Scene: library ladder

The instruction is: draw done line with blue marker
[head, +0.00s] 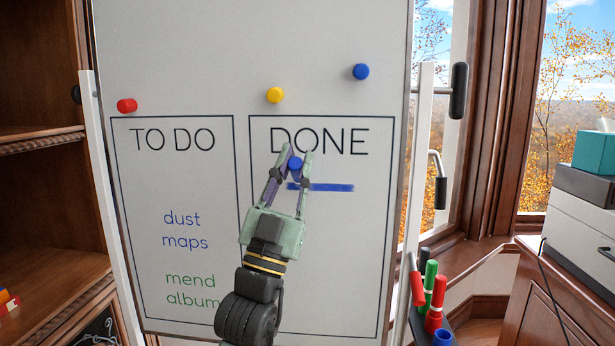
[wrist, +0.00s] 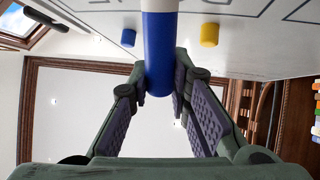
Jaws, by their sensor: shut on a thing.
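A whiteboard (head: 190,60) stands ahead with a TO DO box (head: 172,137) on the left and a DONE box (head: 318,141) on the right. A thick blue line (head: 327,188) runs roughly level under the word DONE. My gripper (head: 296,160) is in front of the DONE box, by the line's left end. It is shut on the blue marker (head: 295,164). In the wrist view the blue marker (wrist: 159,62) sits between both fingers and points up toward the board. Its tip is hidden, so I cannot tell whether it touches.
Red (head: 127,105), yellow (head: 275,95) and blue (head: 361,72) magnets sit above the boxes. TO DO holds "dust maps" in blue and "mend album" in green. Red and green markers (head: 436,298) stand in a holder at lower right. Boxes (head: 580,210) sit far right.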

